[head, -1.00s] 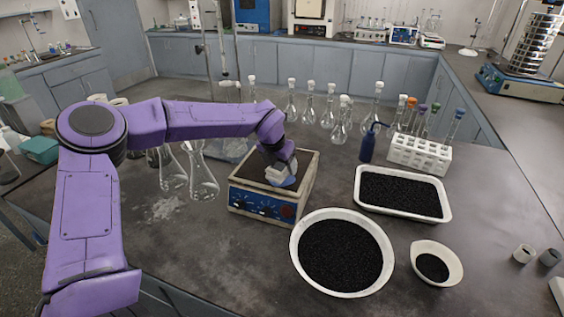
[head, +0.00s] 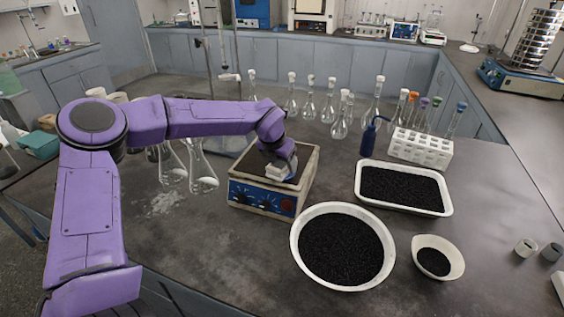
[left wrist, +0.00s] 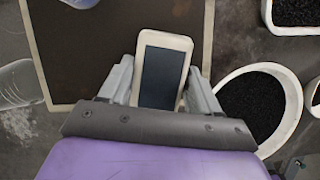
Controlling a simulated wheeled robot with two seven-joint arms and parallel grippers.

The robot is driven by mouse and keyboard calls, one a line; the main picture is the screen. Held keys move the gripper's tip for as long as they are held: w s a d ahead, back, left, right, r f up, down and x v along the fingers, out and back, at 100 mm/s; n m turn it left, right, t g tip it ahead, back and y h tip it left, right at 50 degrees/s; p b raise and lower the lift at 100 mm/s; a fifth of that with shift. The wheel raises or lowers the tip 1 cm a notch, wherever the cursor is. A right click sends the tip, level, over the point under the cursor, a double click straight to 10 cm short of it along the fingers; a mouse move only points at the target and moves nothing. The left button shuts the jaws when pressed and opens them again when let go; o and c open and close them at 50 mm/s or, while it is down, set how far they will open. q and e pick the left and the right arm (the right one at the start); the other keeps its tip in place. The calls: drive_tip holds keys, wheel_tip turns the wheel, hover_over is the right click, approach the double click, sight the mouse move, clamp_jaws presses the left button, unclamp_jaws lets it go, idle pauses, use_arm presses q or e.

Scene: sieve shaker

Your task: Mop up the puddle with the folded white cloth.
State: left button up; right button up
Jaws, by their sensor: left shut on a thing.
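My left gripper (head: 279,168) is shut on a white block-like thing (head: 277,173) over the brown top of a box with a blue knobbed front. In the left wrist view this held white thing (left wrist: 163,70) has a dark rectangular panel and rounded corners, like a small handheld device. It sits between both fingers of the left gripper (left wrist: 160,80). I cannot tell whether it touches the box top. No folded white cloth can be made out. No clear puddle shows; a pale, powdery-looking patch (head: 163,203) lies on the bench below the flasks. My right gripper is out of view.
The knobbed box (head: 262,197) stands mid-bench. Conical flasks (head: 203,178) stand left of it. A round bowl (head: 342,284), a tray (head: 404,208) and a small bowl (head: 455,270) of black grains lie right. A tube rack (head: 420,149) stands behind.

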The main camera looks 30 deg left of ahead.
use_arm(q)
drive_tip(key=shift+f, duration=0.45)
